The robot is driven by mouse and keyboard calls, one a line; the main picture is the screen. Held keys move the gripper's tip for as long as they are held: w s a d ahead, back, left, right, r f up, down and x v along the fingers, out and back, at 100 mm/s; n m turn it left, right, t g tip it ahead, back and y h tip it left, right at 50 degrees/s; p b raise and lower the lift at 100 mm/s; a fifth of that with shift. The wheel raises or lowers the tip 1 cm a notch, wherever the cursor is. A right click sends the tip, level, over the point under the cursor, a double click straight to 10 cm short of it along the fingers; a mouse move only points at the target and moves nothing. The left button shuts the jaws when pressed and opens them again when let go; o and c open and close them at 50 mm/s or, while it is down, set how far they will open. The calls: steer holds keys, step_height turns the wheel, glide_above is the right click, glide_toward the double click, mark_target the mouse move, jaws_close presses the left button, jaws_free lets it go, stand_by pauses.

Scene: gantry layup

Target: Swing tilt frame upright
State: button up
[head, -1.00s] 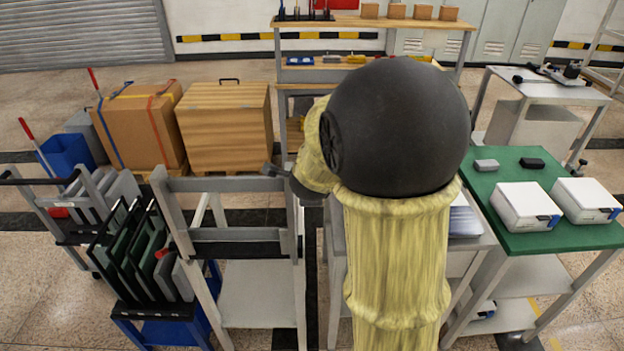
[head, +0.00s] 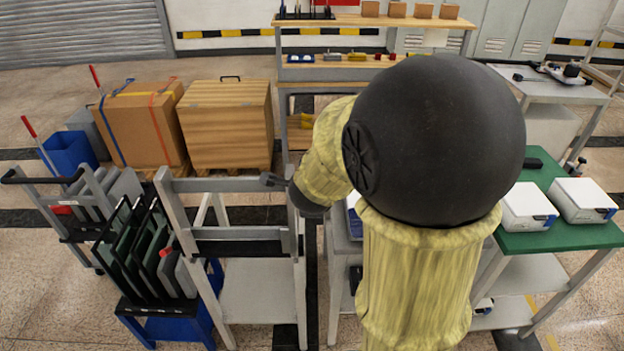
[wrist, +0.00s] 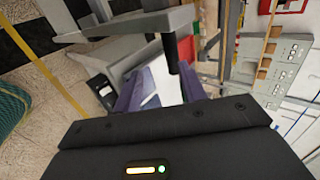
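The tilt frame (head: 222,185) is a grey frame with posts and a crossbar, with a dark lower rail. It stands left of centre in the head view above a pale shelf. How far it leans is hard to tell. My gripper (head: 272,180) is at its upper right corner, with the wrist partly hidden by my arm. In the wrist view a grey bar (wrist: 125,25) with a dark peg (wrist: 172,55) crosses in front of the fingers. No contact with the frame is clearly visible.
A rack of dark panels (head: 150,255) stands close left of the frame. A wooden crate (head: 225,125) and cardboard box (head: 140,125) stand behind. A green-topped table (head: 560,237) with white boxes is at right. My arm hides much of the middle.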

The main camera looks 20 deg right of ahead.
steer(key=p+v, duration=0.3)
steer(key=v, duration=0.9)
steer(key=shift+w, duration=0.1)
steer(key=a+f+n+g+y, duration=0.2)
steer(key=a+f+n+y, duration=0.25)
steer(key=n, duration=0.85)
steer(key=s+f+n+g+h, duration=0.1)
steer(key=s+f+n+g, duration=0.3)
steer(key=n, duration=0.5)
step_height(320, 180, down, 3)
steer(key=shift+s+d+r+g, duration=0.1)
steer(key=shift+s+d+g, duration=0.3)
steer(key=shift+s, duration=0.7)
